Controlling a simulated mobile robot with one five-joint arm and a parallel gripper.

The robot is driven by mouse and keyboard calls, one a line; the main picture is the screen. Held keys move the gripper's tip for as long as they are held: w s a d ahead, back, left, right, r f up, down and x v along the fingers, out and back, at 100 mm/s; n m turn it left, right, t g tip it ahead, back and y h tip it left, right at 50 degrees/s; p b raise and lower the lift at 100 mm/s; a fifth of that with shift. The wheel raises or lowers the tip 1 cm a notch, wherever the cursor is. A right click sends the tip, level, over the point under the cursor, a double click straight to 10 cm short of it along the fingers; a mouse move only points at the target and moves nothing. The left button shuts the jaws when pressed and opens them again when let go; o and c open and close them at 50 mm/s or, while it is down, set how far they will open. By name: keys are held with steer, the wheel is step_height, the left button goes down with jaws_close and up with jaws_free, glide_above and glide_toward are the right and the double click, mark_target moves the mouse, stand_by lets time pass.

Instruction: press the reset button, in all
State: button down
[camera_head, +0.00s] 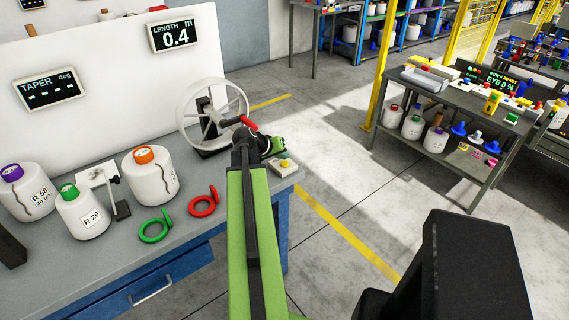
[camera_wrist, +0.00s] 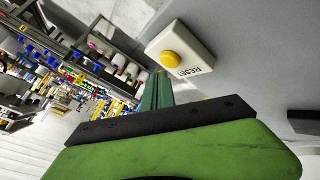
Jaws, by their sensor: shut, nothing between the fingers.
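The reset button (camera_head: 285,163) is a round yellow cap on a small white box at the table's right end. In the wrist view the yellow button (camera_wrist: 170,60) stands up from the box (camera_wrist: 190,50), which is marked RESET. My gripper (camera_head: 279,145) is shut and empty, just behind the box in the head view. In the wrist view the shut green fingers of my gripper (camera_wrist: 160,78) end close to the button, a little to its lower left in the picture. A small gap shows between them and the cap.
A white handwheel (camera_head: 213,110) with a red handle stands behind my gripper. The length display (camera_head: 174,36) reads 0.4 m; the taper display (camera_head: 49,90) shows dashes. Several bobbins, including one with an orange top (camera_head: 150,177), and green and red rings (camera_head: 203,205) lie left of my arm.

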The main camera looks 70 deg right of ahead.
mark_target(283, 164)
steer(key=shift+f, duration=0.15)
stand_by(0.3)
steer(key=shift+f+b, duration=0.3)
steer(key=shift+b, duration=0.15)
steer(key=shift+f+b, duration=0.55)
stand_by(0.4)
steer(key=shift+r, duration=0.1)
steer(key=shift+r+p, duration=0.9)
steer(key=shift+p, duration=0.1)
step_height(283, 164, up, 5)
steer(key=p, duration=0.5)
steer(key=shift+r, duration=0.1)
